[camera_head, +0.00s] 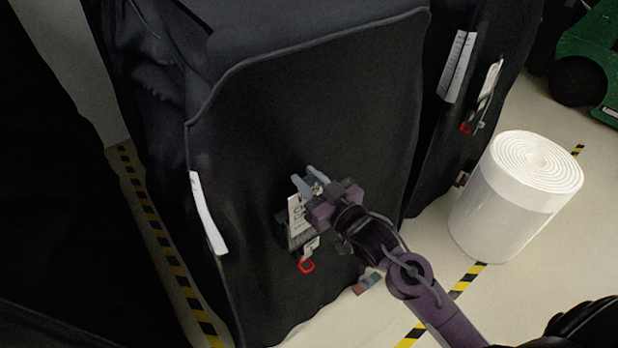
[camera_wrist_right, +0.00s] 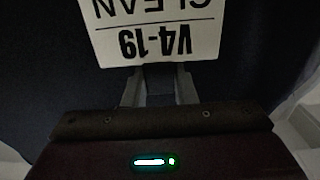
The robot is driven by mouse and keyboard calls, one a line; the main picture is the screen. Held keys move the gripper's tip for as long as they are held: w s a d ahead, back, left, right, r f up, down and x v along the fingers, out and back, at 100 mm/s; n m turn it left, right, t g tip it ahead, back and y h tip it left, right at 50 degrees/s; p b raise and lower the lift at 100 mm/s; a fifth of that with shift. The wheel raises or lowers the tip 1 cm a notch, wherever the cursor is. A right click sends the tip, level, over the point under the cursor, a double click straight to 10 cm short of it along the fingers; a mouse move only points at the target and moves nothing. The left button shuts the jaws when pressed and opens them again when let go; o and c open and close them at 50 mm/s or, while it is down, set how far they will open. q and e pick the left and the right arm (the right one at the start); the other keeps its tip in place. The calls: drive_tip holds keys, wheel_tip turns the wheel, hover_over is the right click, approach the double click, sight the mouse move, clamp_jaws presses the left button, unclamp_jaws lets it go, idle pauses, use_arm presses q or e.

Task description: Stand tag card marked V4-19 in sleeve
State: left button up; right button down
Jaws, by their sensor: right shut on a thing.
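The tag card (camera_wrist_right: 150,40) reads V4-19 and CLEAN, upside down in the right wrist view. In the head view the card (camera_head: 296,214) is a white piece just left of my right gripper (camera_head: 313,181), in front of the dark cover. My right gripper is shut on the card's edge; its fingers also show in the wrist view (camera_wrist_right: 160,88). A dark and grey holder, seemingly the sleeve (camera_head: 298,238), hangs on the cover at the card's lower end. I cannot tell whether the card's lower end is inside it. My left gripper is not in view.
The dark covered cart (camera_head: 330,90) fills the middle. A red tag loop (camera_head: 306,266) hangs below the holder. A second covered cart with papers (camera_head: 458,65) stands at right. A white roll (camera_head: 515,195) stands on the floor. Yellow-black tape (camera_head: 165,245) runs along the left.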

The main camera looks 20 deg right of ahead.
drive_tip(key=shift+f, duration=0.15)
idle(0.3)
drive_tip(key=shift+f+b, duration=0.65)
drive_tip(key=shift+f, duration=0.3)
drive_tip(key=c, duration=1.1)
unclamp_jaws()
drive_tip(key=shift+s, duration=0.1)
